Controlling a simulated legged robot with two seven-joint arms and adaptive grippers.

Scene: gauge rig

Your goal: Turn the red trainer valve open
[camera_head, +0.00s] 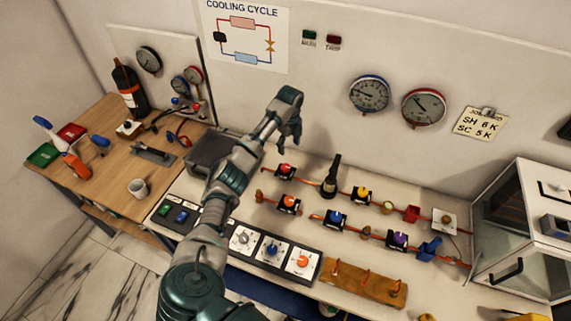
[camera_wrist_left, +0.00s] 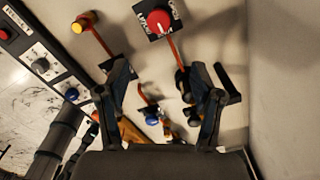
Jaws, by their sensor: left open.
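The red trainer valve (camera_head: 286,169) is a red knob on a small black base in the back pipe row of the white bench. In the left wrist view the red knob (camera_wrist_left: 158,20) shows near the top edge, on a black plate with white lettering. My left gripper (camera_head: 294,122) is above and behind this valve, apart from it. In the left wrist view its two fingers (camera_wrist_left: 162,85) are spread with nothing held between them, and the red knob lies beyond the fingertips. My right gripper is in neither view.
Orange (camera_head: 290,203), yellow (camera_head: 361,192), blue (camera_head: 335,217) and purple (camera_head: 400,239) valves sit close by on the pipes. A tall black-handled object (camera_head: 331,177) stands right of the red valve. A glass case (camera_head: 515,225) stands at right.

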